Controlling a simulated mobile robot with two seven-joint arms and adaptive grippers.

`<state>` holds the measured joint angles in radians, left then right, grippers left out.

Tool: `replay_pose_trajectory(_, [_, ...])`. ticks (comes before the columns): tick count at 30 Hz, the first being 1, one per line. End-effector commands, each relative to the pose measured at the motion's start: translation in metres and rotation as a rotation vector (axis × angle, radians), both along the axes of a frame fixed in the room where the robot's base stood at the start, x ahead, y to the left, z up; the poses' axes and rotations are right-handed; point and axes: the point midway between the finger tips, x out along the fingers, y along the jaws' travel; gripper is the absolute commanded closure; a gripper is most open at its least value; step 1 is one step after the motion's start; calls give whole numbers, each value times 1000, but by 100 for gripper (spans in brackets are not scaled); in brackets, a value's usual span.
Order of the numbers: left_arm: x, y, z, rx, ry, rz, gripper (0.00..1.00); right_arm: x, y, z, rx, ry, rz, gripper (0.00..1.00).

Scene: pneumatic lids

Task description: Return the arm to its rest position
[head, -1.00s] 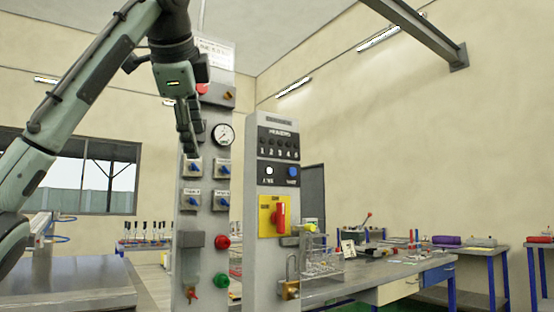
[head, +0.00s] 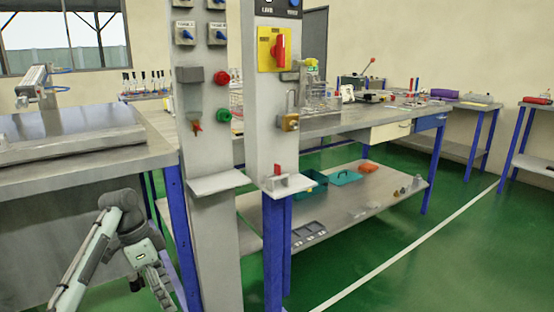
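My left arm (head: 95,255) comes in at the lower left, folded low in front of the grey workbench. My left gripper (head: 163,290) points downward near the bottom edge, left of the control column (head: 212,260). It is seen from the side, so I cannot tell whether its fingers are open or shut. No object shows in it. It is apart from the panel controls. My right arm and gripper are not in view.
The grey workbench (head: 70,147) stands behind my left arm. Two panel columns stand in the middle, with a yellow plate and red handle (head: 278,49), a red button (head: 221,77) and a green button (head: 224,115). Green floor (head: 440,240) is free at right.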

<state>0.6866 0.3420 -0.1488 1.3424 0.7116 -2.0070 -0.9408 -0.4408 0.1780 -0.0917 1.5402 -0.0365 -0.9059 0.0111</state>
Motion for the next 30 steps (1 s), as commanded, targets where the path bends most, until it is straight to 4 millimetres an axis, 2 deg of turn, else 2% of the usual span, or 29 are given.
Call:
replay_pose_trajectory(1, [-15,4,-21,-6,39,12,45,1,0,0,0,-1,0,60])
replay_pose_trajectory(5, [-52,15,-65,-20,124,43,45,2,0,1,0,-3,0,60])
replay_pose_trajectory(10, [21,48,-69,109,-107,394,45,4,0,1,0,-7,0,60])
replay_pose_trajectory(14, [71,81,-59,164,-307,640,45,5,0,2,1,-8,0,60])
replay_pose_trajectory(17, [106,106,-41,179,-477,803,45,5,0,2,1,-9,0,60])
replay_pose_trajectory(21, [147,135,-4,152,-725,982,45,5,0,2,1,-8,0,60])
replay_pose_trajectory(25, [177,153,39,80,-956,1092,45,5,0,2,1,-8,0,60])
replay_pose_trajectory(26, [180,154,44,62,-994,1106,45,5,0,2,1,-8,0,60])
replay_pose_trajectory(27, [168,149,16,79,-945,1096,45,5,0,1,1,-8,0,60])
replay_pose_trajectory(30, [147,139,-23,94,-890,1084,45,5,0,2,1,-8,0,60])
